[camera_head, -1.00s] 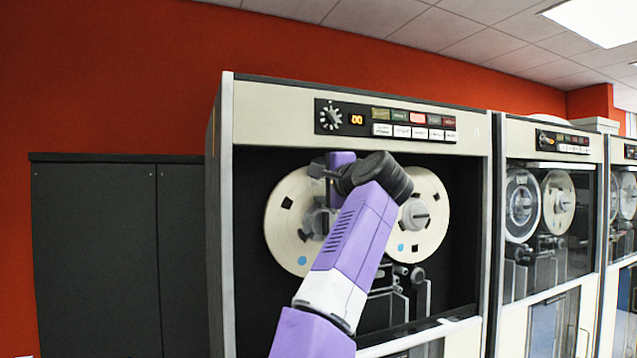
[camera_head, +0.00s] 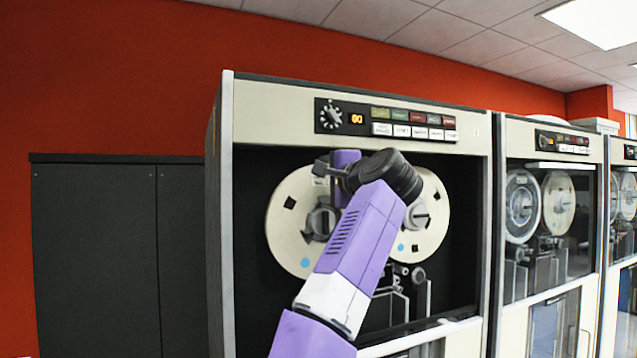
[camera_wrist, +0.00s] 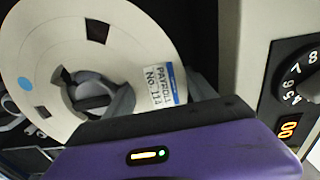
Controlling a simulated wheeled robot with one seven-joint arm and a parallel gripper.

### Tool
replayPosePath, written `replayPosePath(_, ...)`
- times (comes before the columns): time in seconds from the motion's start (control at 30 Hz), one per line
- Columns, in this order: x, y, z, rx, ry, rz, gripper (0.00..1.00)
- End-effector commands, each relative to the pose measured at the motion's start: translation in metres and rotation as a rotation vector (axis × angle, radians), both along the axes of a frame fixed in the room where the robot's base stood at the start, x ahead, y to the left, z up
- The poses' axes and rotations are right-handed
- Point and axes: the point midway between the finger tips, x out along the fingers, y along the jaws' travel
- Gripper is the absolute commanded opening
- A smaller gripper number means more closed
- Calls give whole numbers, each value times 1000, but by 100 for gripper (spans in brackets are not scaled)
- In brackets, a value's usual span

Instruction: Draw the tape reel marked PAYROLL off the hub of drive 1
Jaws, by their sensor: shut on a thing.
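The cream reel marked PAYROLL (camera_wrist: 110,45) fills the left of the wrist view, its label near the rim. In the head view it is the left reel (camera_head: 285,215) in the nearest drive (camera_head: 230,200), with a blue dot low on its face. My gripper (camera_wrist: 163,98) is shut on the reel's rim near the label; in the head view my gripper (camera_head: 322,170) is at the reel's upper edge. A grey hub (camera_head: 322,221) shows at the reel's centre. I cannot tell how far the reel is from the hub's seat.
A second cream reel (camera_head: 432,225) sits close on the right, partly behind my arm. The control panel (camera_head: 385,121) is above, the tape guides (camera_head: 405,285) below. The drive's side walls frame the bay. More drives (camera_head: 550,140) stand to the right.

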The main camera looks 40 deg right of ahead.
Motion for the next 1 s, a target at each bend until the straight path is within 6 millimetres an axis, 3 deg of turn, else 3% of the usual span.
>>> replayPosePath(1.0, -21, 6, 2, -2, -6, -1, 0)
